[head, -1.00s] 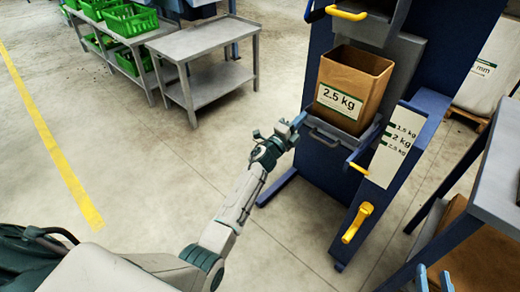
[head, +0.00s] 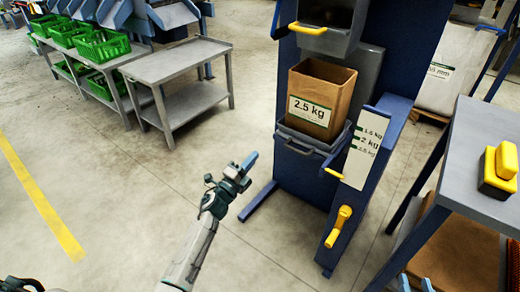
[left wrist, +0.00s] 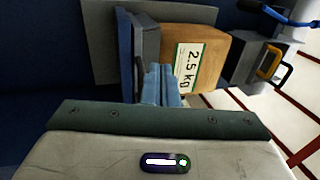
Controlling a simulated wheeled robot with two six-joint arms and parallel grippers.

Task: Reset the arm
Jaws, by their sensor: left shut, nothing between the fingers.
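My left gripper (head: 249,161) is shut and empty, with its blue fingers together, in the air in front of the blue weighing machine (head: 415,45). In the left wrist view its fingers (left wrist: 160,85) overlap the near side of a brown paper bag. My right gripper (head: 415,285) shows only as two blue fingertips at the bottom edge, standing apart. The open brown bag (head: 340,98), labelled 2.5 kg, stands upright on the machine's grey holder, left of my gripper in neither view; it also shows in the left wrist view (left wrist: 208,72).
A yellow lever (head: 338,227) and a yellow handle stick out from the machine's front. A grey table (head: 500,150) with a yellow-and-black object (head: 499,170) stands at right. A grey bench (head: 180,62) and green crates (head: 100,46) stand at back left.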

